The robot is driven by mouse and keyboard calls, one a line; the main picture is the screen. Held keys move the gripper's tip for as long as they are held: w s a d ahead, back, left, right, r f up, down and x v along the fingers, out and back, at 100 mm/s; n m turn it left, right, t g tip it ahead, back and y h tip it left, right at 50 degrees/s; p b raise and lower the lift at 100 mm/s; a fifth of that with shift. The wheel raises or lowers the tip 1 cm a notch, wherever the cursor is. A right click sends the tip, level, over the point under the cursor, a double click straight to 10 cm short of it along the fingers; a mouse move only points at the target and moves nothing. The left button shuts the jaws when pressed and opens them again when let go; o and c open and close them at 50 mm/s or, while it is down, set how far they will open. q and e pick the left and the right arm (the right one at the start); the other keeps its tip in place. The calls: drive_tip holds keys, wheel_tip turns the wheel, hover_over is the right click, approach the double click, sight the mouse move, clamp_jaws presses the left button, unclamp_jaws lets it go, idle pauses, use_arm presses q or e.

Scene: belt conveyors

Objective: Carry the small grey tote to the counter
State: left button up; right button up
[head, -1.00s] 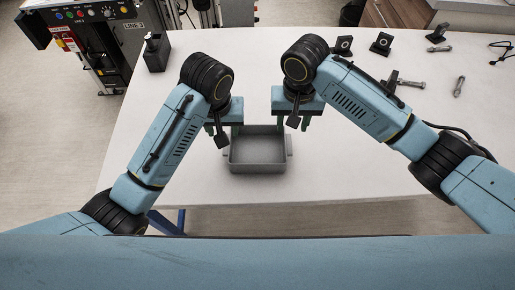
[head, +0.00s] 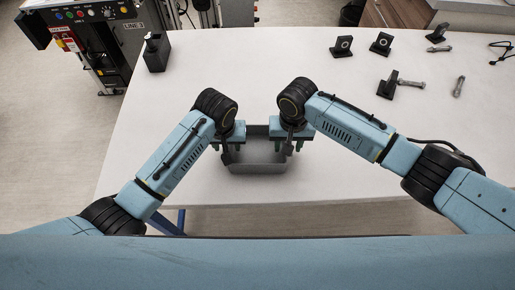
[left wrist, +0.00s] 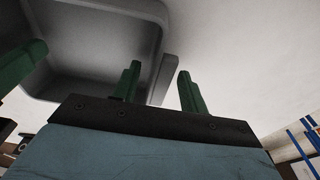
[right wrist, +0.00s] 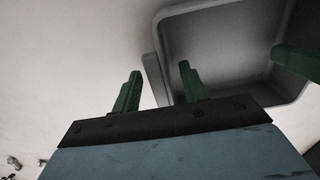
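The small grey tote (head: 255,167) is an empty open box near the front edge of the white table (head: 330,185). My left gripper (head: 229,152) is over its left end and my right gripper (head: 293,147) over its right end. In the left wrist view the green fingers (left wrist: 158,88) stand apart on either side of the tote's end handle (left wrist: 165,76), with gaps showing. In the right wrist view the fingers (right wrist: 158,88) likewise straddle the other handle (right wrist: 152,75). The grippers hide both handles in the head view.
A black holder (head: 156,53) stands at the table's back left. Black brackets (head: 381,44) and bolts (head: 458,87) lie at the right. A machine with a button panel (head: 88,12) is beyond the left edge. The table beside the tote is clear.

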use_arm(q)
clamp_jaws()
use_arm(e)
clamp_jaws()
